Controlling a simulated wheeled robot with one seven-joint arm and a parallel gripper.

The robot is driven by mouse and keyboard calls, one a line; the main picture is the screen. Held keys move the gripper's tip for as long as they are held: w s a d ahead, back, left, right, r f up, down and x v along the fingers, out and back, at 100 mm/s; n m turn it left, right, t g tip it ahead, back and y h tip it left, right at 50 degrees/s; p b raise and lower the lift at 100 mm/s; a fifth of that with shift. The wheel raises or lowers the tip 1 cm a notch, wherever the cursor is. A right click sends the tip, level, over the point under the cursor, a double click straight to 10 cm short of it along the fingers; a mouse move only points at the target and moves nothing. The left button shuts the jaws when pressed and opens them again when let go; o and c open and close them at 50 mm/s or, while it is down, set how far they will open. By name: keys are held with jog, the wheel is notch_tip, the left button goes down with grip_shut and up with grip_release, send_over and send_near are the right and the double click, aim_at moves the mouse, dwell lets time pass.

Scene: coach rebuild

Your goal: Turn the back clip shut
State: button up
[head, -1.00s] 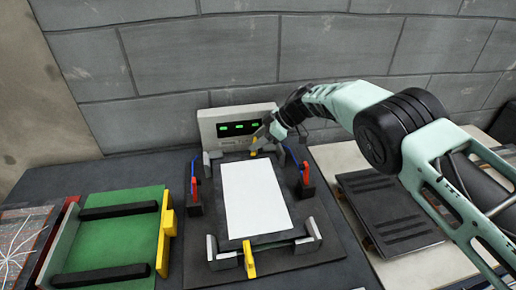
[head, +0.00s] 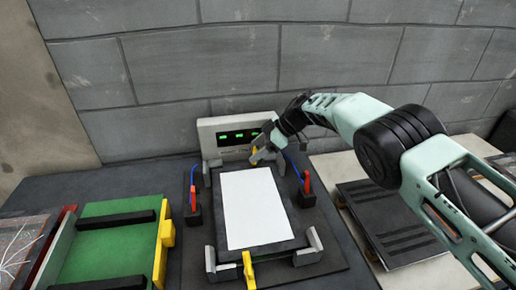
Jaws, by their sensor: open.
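The back clip (head: 254,153) is a small yellow piece at the far edge of the dark fixture, partly hidden by my gripper. My gripper (head: 257,158) is open at the back clip, with its fingers around or just beside it; I cannot tell whether they touch. A white sheet or panel (head: 252,208) lies flat on the dark plate between grey corner brackets. The front clip (head: 249,270) is yellow and stands at the near edge of the fixture. I cannot make out the back clip's exact angle.
A grey box with green lights (head: 230,136) stands behind the fixture. Red-handled probes with blue leads stand left (head: 193,199) and right (head: 306,184) of the panel. A green tray (head: 105,240) is at left, and a dark slatted panel (head: 385,215) lies at right.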

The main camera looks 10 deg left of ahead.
jog(key=b+v, duration=0.2)
jog(key=v, duration=1.5)
jog(key=shift+d+b, duration=0.15)
jog(key=shift+b, duration=0.25)
jog(key=shift+r, duration=0.15)
